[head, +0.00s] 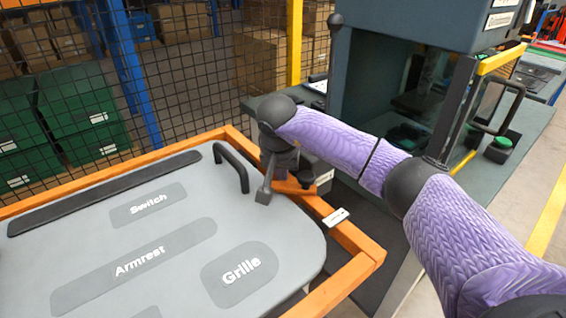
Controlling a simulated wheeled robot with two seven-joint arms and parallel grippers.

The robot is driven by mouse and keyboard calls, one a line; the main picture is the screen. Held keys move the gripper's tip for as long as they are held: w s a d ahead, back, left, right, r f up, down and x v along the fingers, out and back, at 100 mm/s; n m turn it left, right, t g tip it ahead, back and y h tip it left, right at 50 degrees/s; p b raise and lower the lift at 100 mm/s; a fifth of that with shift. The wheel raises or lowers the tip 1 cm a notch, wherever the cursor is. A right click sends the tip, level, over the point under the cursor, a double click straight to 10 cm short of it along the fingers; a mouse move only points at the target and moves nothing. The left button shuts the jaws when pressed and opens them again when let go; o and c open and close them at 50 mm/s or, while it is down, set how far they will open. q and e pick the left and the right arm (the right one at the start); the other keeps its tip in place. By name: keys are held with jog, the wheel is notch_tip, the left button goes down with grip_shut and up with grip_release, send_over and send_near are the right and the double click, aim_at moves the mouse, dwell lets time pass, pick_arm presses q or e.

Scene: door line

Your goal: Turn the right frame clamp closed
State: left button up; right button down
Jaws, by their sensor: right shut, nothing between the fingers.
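My right gripper (264,191) points down at the far right corner of the grey door panel, beside the black handle. It is shut and empty. The right frame clamp (295,187) shows as a short orange piece with dark parts, on the orange frame just right of the gripper's fingers. My wrist and gripper hide part of it, so I cannot tell its exact angle or whether the fingers touch it. My left gripper is not in view.
The door panel (165,235) lies in the orange frame (352,238), with a black handle (232,166) standing up near the gripper. A dark machine with a glass front (405,80) stands behind my right arm. A mesh fence (190,75) closes off the back.

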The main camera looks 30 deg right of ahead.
dwell(0.3)
jog(key=shift+s+a+n, duration=0.15)
jog(key=shift+a+n, duration=0.05)
jog(key=shift+n, duration=0.2)
